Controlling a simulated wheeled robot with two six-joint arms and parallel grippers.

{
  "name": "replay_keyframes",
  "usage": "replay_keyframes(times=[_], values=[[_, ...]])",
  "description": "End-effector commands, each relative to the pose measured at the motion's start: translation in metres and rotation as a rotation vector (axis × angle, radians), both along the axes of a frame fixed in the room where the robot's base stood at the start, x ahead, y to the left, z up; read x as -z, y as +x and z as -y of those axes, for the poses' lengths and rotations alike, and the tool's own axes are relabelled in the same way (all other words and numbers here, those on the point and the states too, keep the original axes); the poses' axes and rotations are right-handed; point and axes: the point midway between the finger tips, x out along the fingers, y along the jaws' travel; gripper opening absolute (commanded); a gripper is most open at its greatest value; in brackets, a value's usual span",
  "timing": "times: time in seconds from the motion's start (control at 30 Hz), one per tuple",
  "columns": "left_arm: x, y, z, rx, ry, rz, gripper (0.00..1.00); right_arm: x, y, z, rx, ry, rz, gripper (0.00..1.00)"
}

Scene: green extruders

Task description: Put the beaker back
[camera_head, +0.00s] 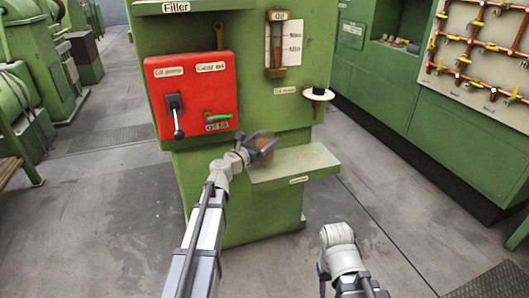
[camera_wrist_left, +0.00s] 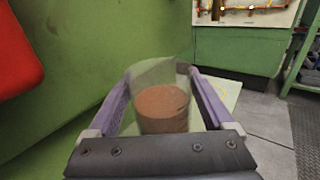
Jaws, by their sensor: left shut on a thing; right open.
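The beaker (camera_wrist_left: 161,108) is clear and holds something brown. In the left wrist view it sits between the two purple fingers of my left gripper (camera_wrist_left: 163,100), which is shut on it. In the head view the beaker (camera_head: 266,146) shows at the tip of my left gripper (camera_head: 256,148), in front of the green machine and near the left end of its shelf (camera_head: 312,172). The shelf has a faint round mark and a small label on its front edge. I cannot tell whether the beaker touches the shelf. My right gripper (camera_head: 342,275) is low at the bottom, away from the shelf; its fingers are mostly hidden.
The green machine carries a red panel (camera_head: 191,94) with a black lever and a green handle. A white disc on a dark knob (camera_head: 318,94) sticks out above the shelf. Other green machines stand left and right. The shelf's top looks clear.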

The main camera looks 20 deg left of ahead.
Motion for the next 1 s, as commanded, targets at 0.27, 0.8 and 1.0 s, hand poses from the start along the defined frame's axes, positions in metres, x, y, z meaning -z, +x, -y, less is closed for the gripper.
replay_keyframes(times=[0.27,0.8,1.0], values=[[0.032,0.0,0.0,0.0,0.0,0.0,0.0,0.032,0.0,-0.001,-0.005,0.004,0.0,0.5],[0.039,0.0,0.0,0.0,0.0,0.0,0.89,0.039,0.0,-0.001,-0.008,0.006,-0.001,0.5],[0.039,0.0,0.0,0.0,0.0,0.0,1.0,0.039,0.0,-0.001,-0.008,0.006,-0.001,0.5]])
